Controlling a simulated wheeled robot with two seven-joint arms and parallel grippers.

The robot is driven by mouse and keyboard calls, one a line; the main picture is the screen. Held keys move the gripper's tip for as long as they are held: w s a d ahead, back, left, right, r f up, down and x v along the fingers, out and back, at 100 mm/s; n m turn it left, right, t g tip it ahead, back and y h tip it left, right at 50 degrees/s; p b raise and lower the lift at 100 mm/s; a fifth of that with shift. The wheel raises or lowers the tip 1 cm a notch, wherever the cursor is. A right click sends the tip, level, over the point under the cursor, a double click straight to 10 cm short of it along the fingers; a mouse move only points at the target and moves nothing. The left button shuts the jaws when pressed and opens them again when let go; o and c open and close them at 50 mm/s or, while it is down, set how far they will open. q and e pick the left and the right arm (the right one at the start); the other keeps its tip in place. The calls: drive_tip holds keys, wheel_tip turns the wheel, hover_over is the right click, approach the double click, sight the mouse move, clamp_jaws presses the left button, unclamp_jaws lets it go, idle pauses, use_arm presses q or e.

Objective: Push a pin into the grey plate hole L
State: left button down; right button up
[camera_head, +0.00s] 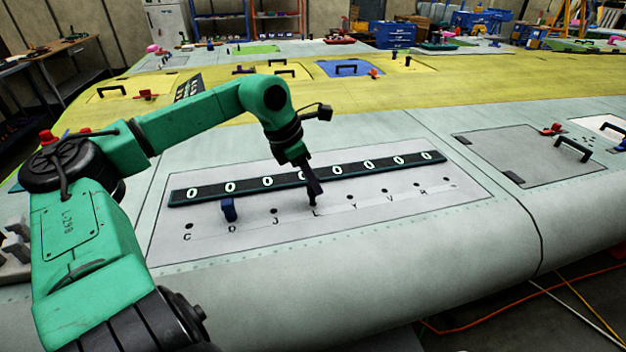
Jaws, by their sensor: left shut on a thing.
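The grey plate (250,235) lies on the wing with a row of small dark holes, each with a letter below it. The letter L (315,212) shows right under my left gripper (313,199), whose tip covers hole L. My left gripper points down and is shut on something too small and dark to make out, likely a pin. I cannot tell if it is in the hole. The holes at C (189,226) and J (274,211) look empty. My right gripper is out of view.
A dark bar (225,190) with several white ring marks runs along the plate behind the holes, close to my left gripper. Another grey panel with a black handle (573,149) lies to the right. The wing's front surface (400,260) is clear.

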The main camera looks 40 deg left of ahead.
use_arm(q)
drive_tip(key=shift+f, duration=0.1)
drive_tip(key=shift+f+b, duration=1.2)
drive_tip(key=shift+f, duration=0.1)
drive_tip(key=c, duration=0.5)
unclamp_jaws()
